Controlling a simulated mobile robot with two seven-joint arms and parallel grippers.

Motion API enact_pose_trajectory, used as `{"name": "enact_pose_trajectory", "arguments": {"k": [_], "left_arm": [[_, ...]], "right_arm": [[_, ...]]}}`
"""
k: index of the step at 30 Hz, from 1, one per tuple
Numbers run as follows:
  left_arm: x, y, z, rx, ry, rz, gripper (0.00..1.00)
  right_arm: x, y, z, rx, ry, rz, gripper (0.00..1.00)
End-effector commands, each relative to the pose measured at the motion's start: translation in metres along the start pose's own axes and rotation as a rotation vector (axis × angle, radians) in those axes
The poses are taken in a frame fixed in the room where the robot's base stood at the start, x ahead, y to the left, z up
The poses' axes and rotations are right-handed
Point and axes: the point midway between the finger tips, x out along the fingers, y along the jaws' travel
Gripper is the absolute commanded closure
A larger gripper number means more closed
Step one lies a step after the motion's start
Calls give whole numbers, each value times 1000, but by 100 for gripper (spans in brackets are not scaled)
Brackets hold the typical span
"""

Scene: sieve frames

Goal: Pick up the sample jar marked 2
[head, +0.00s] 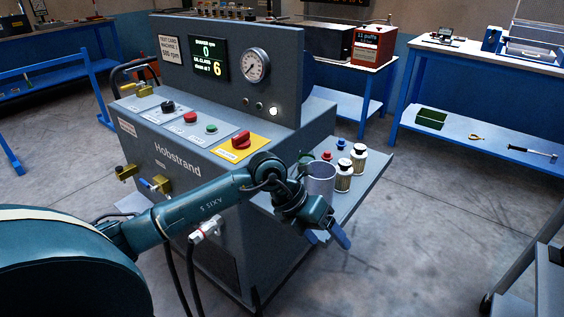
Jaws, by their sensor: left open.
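Two small sample jars stand on the grey side shelf (373,177) of the test machine, a farther one (358,162) and a nearer one (343,177). Both have pale and dark lids and light labels; I cannot read a number on either. A grey open cylinder (320,182) stands just left of the nearer jar. My left gripper (328,238) is open, with blue fingers pointing down, in front of and below the cylinder in the picture. It appears apart from the jars. My right gripper is out of view.
The test machine (190,140) has a gauge, a lit display and a red knob on a yellow plate (240,147). Small red and blue knobs (341,144) sit behind the jars. The floor (430,220) right of the shelf is clear. A dark cart (545,280) is at lower right.

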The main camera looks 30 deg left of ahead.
Motion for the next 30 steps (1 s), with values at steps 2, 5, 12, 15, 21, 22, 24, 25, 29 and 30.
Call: {"name": "enact_pose_trajectory", "arguments": {"k": [2,5,12,15,21,22,24,25,29,30], "left_arm": [[-62,34,44,-17,-57,248,27],[-111,69,72,-64,-107,461,27],[-150,104,92,-128,-158,643,27],[-136,115,93,-129,-157,645,27],[-106,136,97,-126,-159,643,27],[-103,139,97,-126,-158,642,27],[-97,142,98,-124,-160,641,27],[-96,144,99,-124,-160,642,27],[-90,148,99,-123,-160,642,27],[-86,151,98,-123,-159,641,27]], "right_arm": [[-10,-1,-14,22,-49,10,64],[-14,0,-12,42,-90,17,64],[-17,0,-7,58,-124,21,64],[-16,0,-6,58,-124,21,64],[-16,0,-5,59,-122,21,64],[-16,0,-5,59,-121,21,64],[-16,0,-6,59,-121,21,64],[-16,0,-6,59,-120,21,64],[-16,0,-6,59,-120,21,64],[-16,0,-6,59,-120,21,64]]}}
